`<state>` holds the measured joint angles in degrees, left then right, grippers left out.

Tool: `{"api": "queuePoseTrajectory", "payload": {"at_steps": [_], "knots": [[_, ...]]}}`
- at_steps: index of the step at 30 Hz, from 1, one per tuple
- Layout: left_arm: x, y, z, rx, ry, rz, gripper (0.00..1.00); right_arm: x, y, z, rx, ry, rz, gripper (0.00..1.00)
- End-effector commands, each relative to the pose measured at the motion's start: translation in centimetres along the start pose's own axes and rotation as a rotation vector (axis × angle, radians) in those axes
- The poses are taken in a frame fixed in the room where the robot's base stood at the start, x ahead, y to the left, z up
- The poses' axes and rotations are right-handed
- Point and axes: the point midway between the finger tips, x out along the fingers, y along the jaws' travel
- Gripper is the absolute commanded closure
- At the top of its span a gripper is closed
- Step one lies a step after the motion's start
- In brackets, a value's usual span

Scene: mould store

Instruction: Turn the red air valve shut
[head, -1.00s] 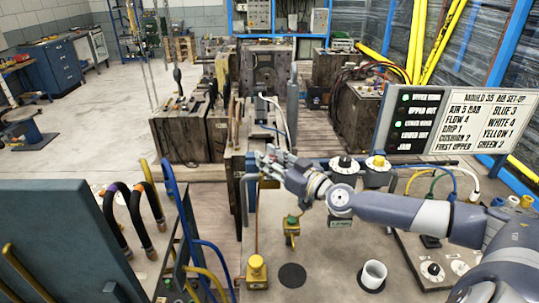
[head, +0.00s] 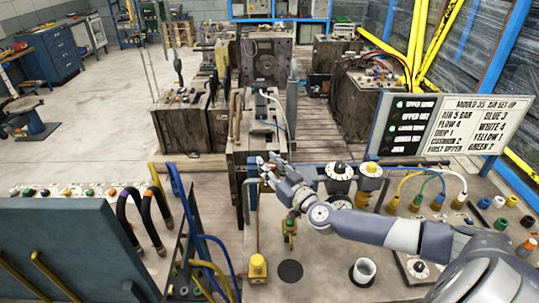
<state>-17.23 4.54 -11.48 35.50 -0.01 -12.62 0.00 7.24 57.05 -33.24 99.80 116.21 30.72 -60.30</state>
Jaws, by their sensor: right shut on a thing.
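My right gripper (head: 268,171) reaches in from the right, over the far edge of the grey bench, beside the dark mould block. A blue pipe (head: 250,184) bends down just left of the fingers. My left gripper is out of view.
A yellow box (head: 258,267), a green-topped yellow fitting (head: 290,226) and a white cup (head: 363,270) stand on the bench. Black and yellow dials (head: 340,172) sit right of the gripper. A hose panel (head: 70,240) fills the lower left. A set-up board (head: 450,124) stands at the right.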

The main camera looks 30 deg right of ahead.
Motion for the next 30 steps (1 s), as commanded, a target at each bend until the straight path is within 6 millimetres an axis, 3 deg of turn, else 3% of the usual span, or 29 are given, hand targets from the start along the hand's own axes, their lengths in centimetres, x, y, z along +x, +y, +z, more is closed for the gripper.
{"api": "queuePoseTrajectory", "payload": {"at_steps": [3,12,30], "knots": [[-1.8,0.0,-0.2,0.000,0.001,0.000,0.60,-0.1,-0.2,-0.2,0.004,-0.006,0.041,0.97],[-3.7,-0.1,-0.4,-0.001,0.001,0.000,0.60,-0.1,-0.2,0.1,0.006,-0.005,0.167,0.97],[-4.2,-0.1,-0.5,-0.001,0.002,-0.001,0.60,0.0,-0.4,0.5,0.009,-0.008,0.675,0.97]]}}
